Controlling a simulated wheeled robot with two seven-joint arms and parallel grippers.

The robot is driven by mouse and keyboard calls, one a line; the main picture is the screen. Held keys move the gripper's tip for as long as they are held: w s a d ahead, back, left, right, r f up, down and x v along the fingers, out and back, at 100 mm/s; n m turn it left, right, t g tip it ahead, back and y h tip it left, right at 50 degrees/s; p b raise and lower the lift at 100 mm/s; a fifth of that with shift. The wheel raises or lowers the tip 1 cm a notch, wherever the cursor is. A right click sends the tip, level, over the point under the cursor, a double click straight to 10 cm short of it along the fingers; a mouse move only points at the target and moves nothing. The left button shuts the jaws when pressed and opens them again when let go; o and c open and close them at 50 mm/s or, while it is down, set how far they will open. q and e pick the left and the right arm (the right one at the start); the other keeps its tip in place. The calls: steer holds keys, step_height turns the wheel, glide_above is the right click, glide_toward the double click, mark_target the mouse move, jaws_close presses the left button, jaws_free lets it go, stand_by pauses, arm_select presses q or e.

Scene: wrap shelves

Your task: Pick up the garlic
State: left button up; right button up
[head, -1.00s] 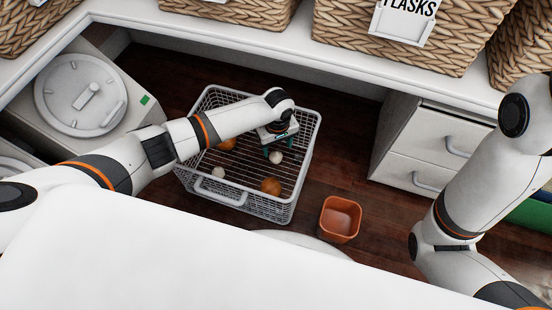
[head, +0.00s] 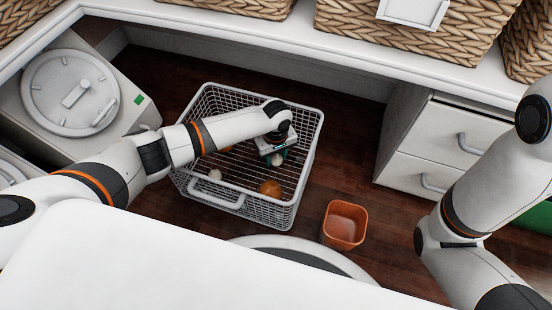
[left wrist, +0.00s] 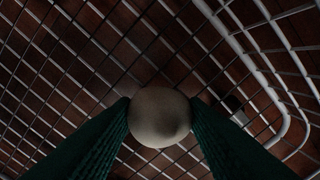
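A pale, roundish bulb, which I take for the garlic (head: 277,159), is at the right part of the wire basket (head: 233,199) in the head view. My left gripper (head: 277,154) reaches down into the basket over it. In the left wrist view, the garlic (left wrist: 159,117) sits between the two dark green fingers, which appear to touch it on both sides. The wire floor shows behind it; I cannot tell whether it is lifted. My right arm shows at the right, but its gripper is out of view.
Another whitish bulb (head: 214,175) and orange-brown round items, one at the front (head: 270,188), lie in the basket. An orange pot (head: 344,225) stands on the dark floor to the right. White drawers (head: 440,150) are further right. A shelf edge with wicker baskets (head: 420,28) runs above.

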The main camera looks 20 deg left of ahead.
arm_select(q)
steer(key=c, duration=0.3)
steer(key=shift+r, duration=0.1)
steer(key=shift+c, duration=0.2)
